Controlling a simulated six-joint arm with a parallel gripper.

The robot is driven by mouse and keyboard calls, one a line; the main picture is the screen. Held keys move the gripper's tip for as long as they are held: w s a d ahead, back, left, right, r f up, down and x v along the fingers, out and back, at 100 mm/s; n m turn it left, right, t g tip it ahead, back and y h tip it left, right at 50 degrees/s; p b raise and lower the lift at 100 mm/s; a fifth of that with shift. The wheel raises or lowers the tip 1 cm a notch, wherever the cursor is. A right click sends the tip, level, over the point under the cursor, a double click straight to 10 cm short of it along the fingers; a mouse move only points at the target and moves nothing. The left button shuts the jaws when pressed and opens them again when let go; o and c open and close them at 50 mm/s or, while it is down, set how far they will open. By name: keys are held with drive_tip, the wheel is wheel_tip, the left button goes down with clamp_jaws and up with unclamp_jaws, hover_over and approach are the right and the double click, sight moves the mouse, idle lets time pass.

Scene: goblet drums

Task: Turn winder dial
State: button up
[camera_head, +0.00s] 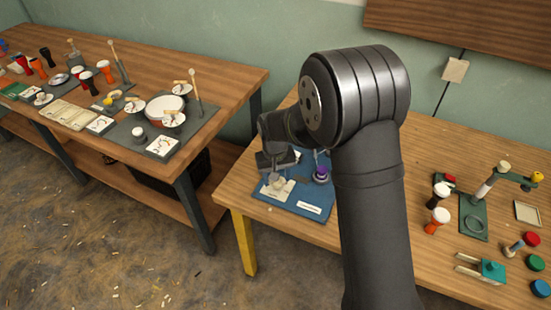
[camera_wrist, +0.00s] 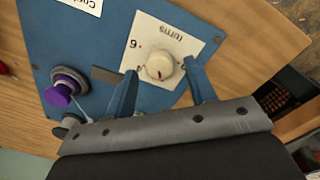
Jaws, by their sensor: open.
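The winder dial (camera_wrist: 159,66) is a cream round knob with a small red mark on its face. It sits on a white card (camera_wrist: 185,44) printed "turns", with a 6 and red dots around the dial. The card is on a blue board (camera_wrist: 110,40). My gripper (camera_wrist: 160,82) is open, its two blue fingers on either side of the dial's near edge; I cannot tell whether they touch it. In the head view the dial (camera_head: 277,182) shows just under my gripper (camera_head: 278,168), partly hidden by it.
A purple knob or spool (camera_wrist: 62,90) stands on the same board, and in the head view (camera_head: 321,174). A white label (camera_head: 309,208) lies at the board's front. Green stands and small drums (camera_head: 437,192) are to the right. A second table (camera_head: 235,80) stands left, across a gap.

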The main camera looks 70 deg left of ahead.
wheel_tip(320, 180, up, 16)
drive_tip(key=shift+s+r, duration=0.25)
drive_tip(key=shift+s, duration=0.1)
drive_tip(key=f+n, duration=0.2)
drive_tip(key=f, duration=0.3)
drive_tip(key=f+n, duration=0.2)
drive_tip(key=f, duration=0.4)
drive_tip(key=f+n, duration=0.3)
drive_tip(key=f, duration=0.3)
drive_tip(key=shift+w+d+f, duration=0.15)
drive_tip(key=shift+w, duration=0.25)
